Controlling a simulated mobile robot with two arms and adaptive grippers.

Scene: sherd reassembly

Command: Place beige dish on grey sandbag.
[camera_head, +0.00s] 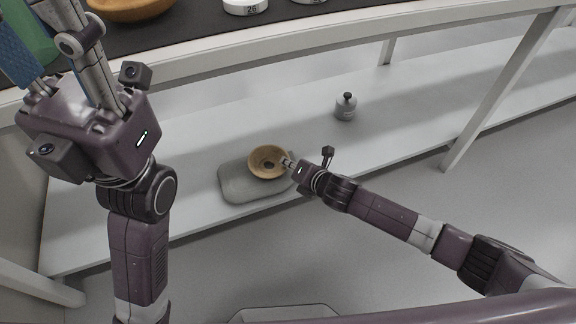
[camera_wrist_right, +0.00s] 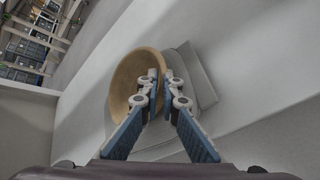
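The beige dish (camera_head: 268,162), a small round bowl with a dark spot in its middle, is over the grey sandbag (camera_head: 240,184) on the lower shelf. I cannot tell whether it rests on the bag or hangs just above it. My right gripper (camera_head: 287,163) is at the dish's right rim. In the right wrist view its fingers (camera_wrist_right: 160,76) are closed about the rim of the dish (camera_wrist_right: 126,82), and part of the sandbag (camera_wrist_right: 198,78) shows behind. My left gripper (camera_head: 42,45) is at the upper left, fingers spread, tips partly cut off.
A grey bottle with a black knob (camera_head: 346,106) stands on the white lower shelf (camera_head: 200,130). The dark upper tabletop (camera_head: 190,35) holds an orange-brown bowl (camera_head: 130,8) and white numbered pots (camera_head: 245,6). A green object (camera_head: 32,42) shows by my left fingers. A white table leg (camera_head: 500,90) stands at right.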

